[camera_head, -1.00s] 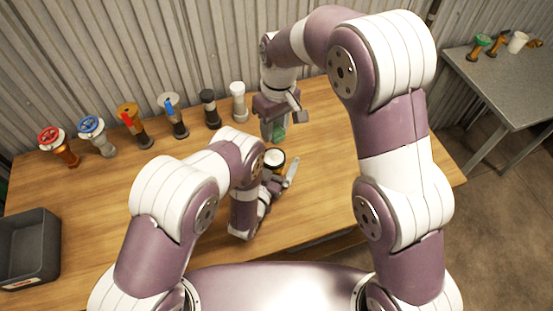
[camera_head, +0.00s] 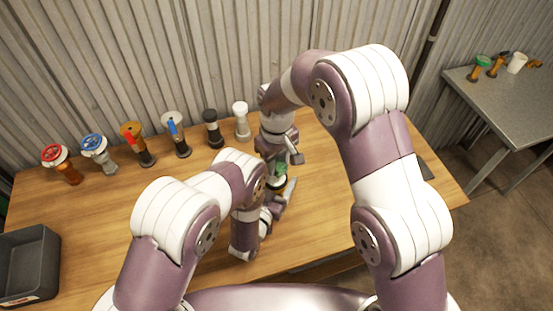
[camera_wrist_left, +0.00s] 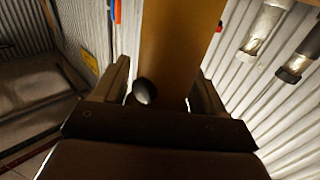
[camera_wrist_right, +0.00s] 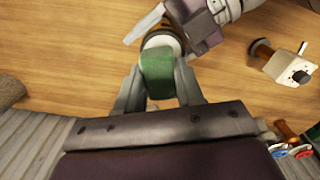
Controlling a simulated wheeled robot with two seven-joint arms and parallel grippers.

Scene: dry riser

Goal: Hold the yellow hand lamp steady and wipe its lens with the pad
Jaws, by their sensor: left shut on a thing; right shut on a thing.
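The yellow hand lamp fills the upper middle of the left wrist view (camera_wrist_left: 182,45), between the fingers of my left gripper (camera_wrist_left: 165,95), which is shut on it. In the head view my left arm hides most of the lamp. My right gripper (camera_wrist_right: 160,95) is shut on the green pad (camera_wrist_right: 158,78), which also shows in the head view (camera_head: 282,169). In the right wrist view the pad overlaps the lamp's pale round head (camera_wrist_right: 162,41). I cannot tell whether it touches the lens.
A row of fittings stands along the wall, including a red-wheeled one (camera_head: 56,156), a blue-wheeled one (camera_head: 95,145) and a white-topped one (camera_head: 241,118). A grey bin (camera_head: 30,265) is at the left edge. A grey side table (camera_head: 510,105) stands at right.

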